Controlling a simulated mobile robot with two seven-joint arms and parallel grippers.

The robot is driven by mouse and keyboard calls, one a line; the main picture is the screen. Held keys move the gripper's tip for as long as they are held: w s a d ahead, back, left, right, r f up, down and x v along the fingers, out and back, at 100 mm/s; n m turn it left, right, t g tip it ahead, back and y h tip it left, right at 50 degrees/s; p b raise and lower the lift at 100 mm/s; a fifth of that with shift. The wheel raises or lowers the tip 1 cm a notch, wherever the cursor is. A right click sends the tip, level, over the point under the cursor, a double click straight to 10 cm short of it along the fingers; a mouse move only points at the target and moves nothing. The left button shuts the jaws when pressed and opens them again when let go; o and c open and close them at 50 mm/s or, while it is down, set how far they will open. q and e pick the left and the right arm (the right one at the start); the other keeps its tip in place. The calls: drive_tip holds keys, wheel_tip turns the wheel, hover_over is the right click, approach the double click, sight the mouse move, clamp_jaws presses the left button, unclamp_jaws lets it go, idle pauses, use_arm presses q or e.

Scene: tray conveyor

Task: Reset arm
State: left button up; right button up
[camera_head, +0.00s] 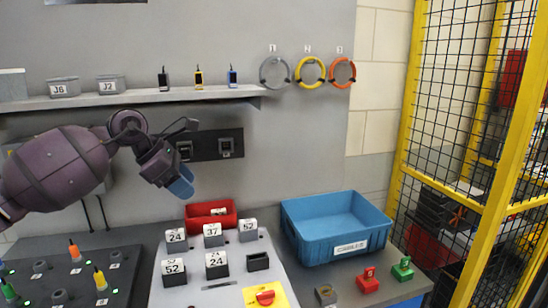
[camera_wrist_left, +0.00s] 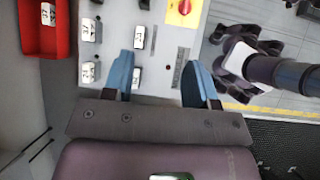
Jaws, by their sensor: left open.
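My left gripper (camera_head: 181,186) hangs in the air before the back wall, below the shelf and left of the red bin, its blue fingertips pointing down and to the right. In the left wrist view the two blue fingers (camera_wrist_left: 162,78) stand wide apart with nothing held between them. The grey panel with numbered blocks lies beyond them. My left arm reaches in from the left in the head view. My right gripper is not seen in the head view, and I cannot make it out in the left wrist view.
Below are the grey panel (camera_head: 202,278) with numbered blocks, a red bin (camera_head: 196,224), and a dark board (camera_head: 125,273) with coloured pegs. A blue crate (camera_head: 306,246) stands right of the panel. A shelf (camera_head: 125,98) runs above. A yellow-framed mesh fence (camera_head: 398,140) borders the right.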

use_arm(q)
drive_tip(key=s+d+f+n+t+h, duration=0.4)
drive_tip(key=s+d+n+h, duration=0.3)
drive_tip(key=d+h, duration=0.4)
drive_tip(key=s+a+f+n+t+y, duration=0.45)
drive_tip(key=a+f+n+y, duration=0.35)
drive_tip(key=n, duration=0.9)
drive_tip(key=s+a+f+n+t+y, duration=0.5)
drive_tip(key=a+n+y, duration=0.4)
drive_tip(key=n, duration=0.8)
drive_tip(key=s+a+f+n+g+y, duration=0.1)
drive_tip(key=s+f+n+g, duration=0.5)
drive_tip(key=s, duration=0.6)
drive_tip(key=s+a+f+n+g+y, duration=0.1)
drive_tip(key=s+f+n+g, duration=0.4)
drive_tip(key=s+f, duration=0.5)
drive_tip(key=w+f+m+t+b, duration=0.1)
drive_tip(key=w+f+t+b, duration=0.1)
drive_tip(key=f+b, duration=0.3)
drive_tip(key=w+f+m+t+h+b, duration=0.1)
drive_tip(key=w+f+t+b, duration=0.2)
drive_tip(key=f, duration=1.1)
drive_tip(key=shift+w+d+t+b, duration=0.2)
drive_tip(key=shift+t+b, duration=0.35)
drive_tip(key=shift+b, duration=0.4)
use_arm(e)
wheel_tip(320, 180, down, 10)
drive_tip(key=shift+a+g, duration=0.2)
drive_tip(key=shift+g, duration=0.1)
